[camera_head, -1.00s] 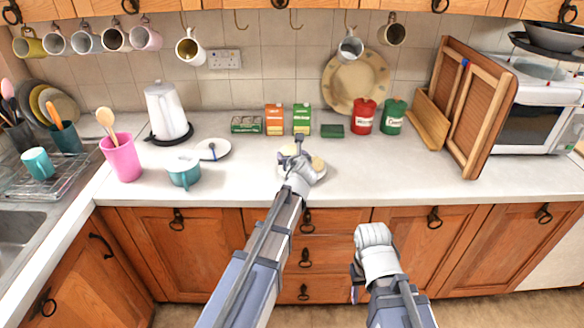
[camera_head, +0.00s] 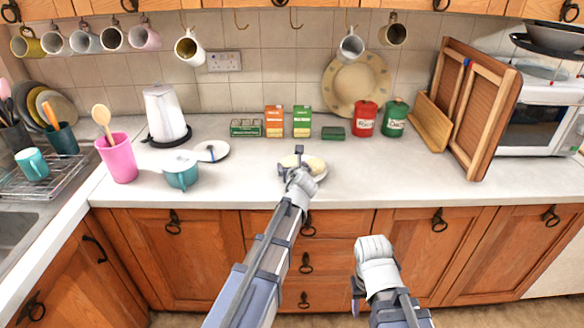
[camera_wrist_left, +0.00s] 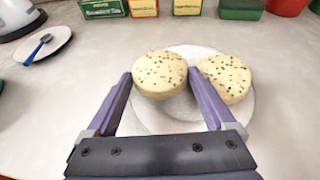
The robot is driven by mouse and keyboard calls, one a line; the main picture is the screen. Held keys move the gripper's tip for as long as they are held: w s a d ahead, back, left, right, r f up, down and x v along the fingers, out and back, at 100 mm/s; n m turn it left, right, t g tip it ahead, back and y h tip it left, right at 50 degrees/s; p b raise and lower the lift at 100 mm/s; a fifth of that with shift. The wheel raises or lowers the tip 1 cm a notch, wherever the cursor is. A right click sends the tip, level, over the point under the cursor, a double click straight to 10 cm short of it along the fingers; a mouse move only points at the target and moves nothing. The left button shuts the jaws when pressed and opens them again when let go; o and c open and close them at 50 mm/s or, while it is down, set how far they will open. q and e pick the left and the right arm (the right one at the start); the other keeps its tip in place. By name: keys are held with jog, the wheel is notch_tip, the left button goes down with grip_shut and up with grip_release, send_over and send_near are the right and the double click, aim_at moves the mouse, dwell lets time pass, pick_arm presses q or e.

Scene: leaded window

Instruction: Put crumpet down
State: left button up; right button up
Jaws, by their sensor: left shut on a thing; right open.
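My left gripper (camera_head: 284,160) is over the white plate (camera_head: 321,174) at the counter's middle. In the left wrist view, its purple fingers (camera_wrist_left: 165,88) are shut on a round speckled crumpet (camera_wrist_left: 158,70). That crumpet is over the left part of the plate (camera_wrist_left: 243,113); whether it touches the plate is hard to tell. A second crumpet (camera_wrist_left: 232,78) lies on the plate just right of the right finger. My right gripper (camera_head: 356,288) is low in front of the cupboards, away from the counter; its fingers are mostly hidden, and it is open with nothing seen in it.
Left of the plate are a teal pot (camera_head: 181,172), a saucer with a blue-handled spoon (camera_head: 211,151), a pink cup (camera_head: 118,158) and a kettle (camera_head: 165,115). Boxes (camera_head: 301,121) and canisters (camera_head: 364,118) stand behind. The counter right of the plate is clear.

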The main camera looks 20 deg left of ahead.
pick_arm(q)
jog(key=shift+s+f, duration=0.1)
jog(key=shift+f, duration=0.15)
jog(key=o, duration=1.1)
jog(key=shift+c, duration=0.2)
jog(key=shift+r, duration=0.1)
jog(key=shift+r+p, duration=0.25)
jog(key=shift+p, duration=0.1)
jog(key=shift+r+p, duration=0.4)
jog(key=shift+p, duration=0.05)
jog(key=p+v, duration=0.4)
jog(key=v, duration=0.7)
jog(key=shift+s+d+r, duration=0.2)
jog(key=shift+s, duration=0.1)
